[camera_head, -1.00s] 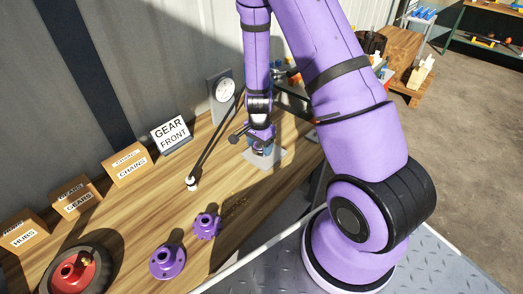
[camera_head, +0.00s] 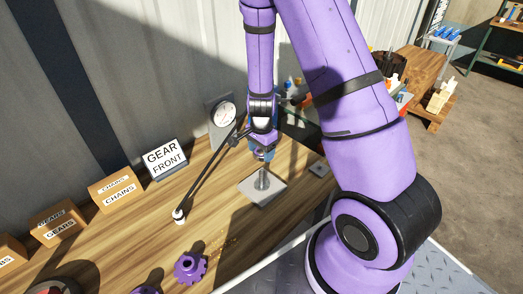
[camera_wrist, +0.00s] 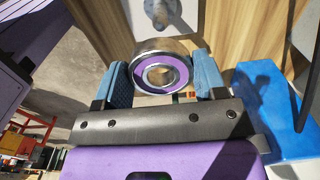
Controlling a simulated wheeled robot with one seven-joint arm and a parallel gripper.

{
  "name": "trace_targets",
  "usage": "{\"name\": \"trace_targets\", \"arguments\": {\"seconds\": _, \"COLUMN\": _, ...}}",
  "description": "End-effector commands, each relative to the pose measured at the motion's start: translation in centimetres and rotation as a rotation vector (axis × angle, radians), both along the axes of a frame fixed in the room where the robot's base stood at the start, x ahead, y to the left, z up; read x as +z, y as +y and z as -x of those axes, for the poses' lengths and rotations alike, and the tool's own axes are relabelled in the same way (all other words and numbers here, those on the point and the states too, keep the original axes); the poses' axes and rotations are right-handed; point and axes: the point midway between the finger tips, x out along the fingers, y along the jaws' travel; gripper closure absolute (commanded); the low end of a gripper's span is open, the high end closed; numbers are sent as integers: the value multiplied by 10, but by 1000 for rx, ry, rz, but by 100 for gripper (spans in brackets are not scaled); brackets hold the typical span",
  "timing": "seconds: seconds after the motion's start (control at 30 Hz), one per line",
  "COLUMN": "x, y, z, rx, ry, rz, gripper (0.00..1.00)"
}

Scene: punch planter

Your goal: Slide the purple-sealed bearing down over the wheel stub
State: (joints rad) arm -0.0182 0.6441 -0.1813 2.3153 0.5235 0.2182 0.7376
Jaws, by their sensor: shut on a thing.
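My gripper (camera_head: 262,149) is above the bench, over a pale square plate (camera_head: 248,188) with an upright metal stub (camera_head: 262,180). In the wrist view my gripper (camera_wrist: 160,86) is shut on the purple-sealed bearing (camera_wrist: 182,72), a silver ring with a purple face between the two blue pads. The bearing's open bore faces the wrist camera. Beyond it, the stub (camera_wrist: 160,13) and plate show at the top edge, apart from the bearing. In the head view the bearing is too small to make out clearly.
A dial gauge (camera_head: 222,114) stands behind the plate. A purple gear (camera_head: 190,267) lies in front. A GEAR FRONT sign (camera_head: 164,158) and labelled boxes (camera_head: 115,186) line the wall. A blue block (camera_wrist: 270,110) is at the right.

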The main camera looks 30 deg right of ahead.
Motion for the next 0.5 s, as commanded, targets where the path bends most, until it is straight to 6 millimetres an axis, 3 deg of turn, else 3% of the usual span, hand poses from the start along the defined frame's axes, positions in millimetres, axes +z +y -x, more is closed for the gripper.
{"name": "trace_targets", "arguments": {"seconds": 0.5, "x": -38, "y": -1, "z": 0, "rx": -1, "ry": 2, "rz": -1, "gripper": 67}}
